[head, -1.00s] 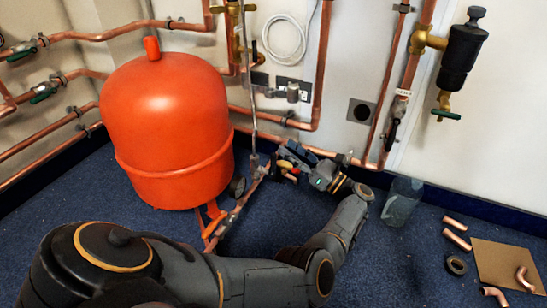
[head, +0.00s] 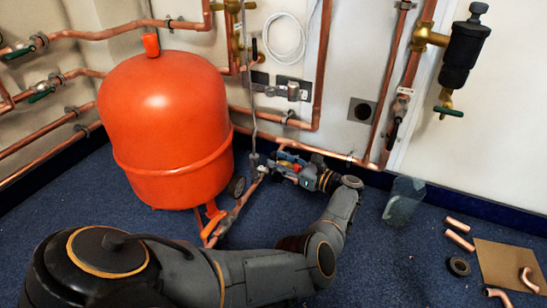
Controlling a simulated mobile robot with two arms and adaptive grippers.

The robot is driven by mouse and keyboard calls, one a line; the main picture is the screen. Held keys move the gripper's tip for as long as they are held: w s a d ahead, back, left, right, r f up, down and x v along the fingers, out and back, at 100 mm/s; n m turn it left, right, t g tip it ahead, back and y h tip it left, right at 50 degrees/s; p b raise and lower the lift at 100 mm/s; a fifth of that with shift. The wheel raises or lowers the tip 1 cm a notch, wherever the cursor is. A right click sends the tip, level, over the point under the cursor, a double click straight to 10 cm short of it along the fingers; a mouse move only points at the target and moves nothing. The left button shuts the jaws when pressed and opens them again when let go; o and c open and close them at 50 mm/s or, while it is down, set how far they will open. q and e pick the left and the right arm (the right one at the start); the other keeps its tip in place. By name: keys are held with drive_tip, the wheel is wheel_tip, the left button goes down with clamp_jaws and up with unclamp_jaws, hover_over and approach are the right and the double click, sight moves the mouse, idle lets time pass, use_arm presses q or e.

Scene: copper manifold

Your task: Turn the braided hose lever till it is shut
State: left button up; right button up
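The grey braided hose (head: 248,110) hangs down between the orange vessel and the wall. Its lower end meets a metal fitting (head: 255,161) on the low copper pipework. My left gripper (head: 274,166) is low, just right of that fitting, with its fingers pointing left. Small red and yellow parts show on or behind the gripper. The hose's lever cannot be made out clearly; the gripper may cover it. I cannot tell whether the fingers touch anything or how far apart they are. My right gripper is not in view.
The orange vessel (head: 165,120) stands close on the left. A low copper pipe (head: 330,155) runs along the wall behind the gripper. Copper pieces (head: 459,240), a black tape roll (head: 459,266) and a brown board (head: 505,262) lie at right.

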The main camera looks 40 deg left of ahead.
use_arm(q)
drive_tip(key=shift+s+a, duration=0.2)
drive_tip(key=shift+a, duration=1.15)
clamp_jaws()
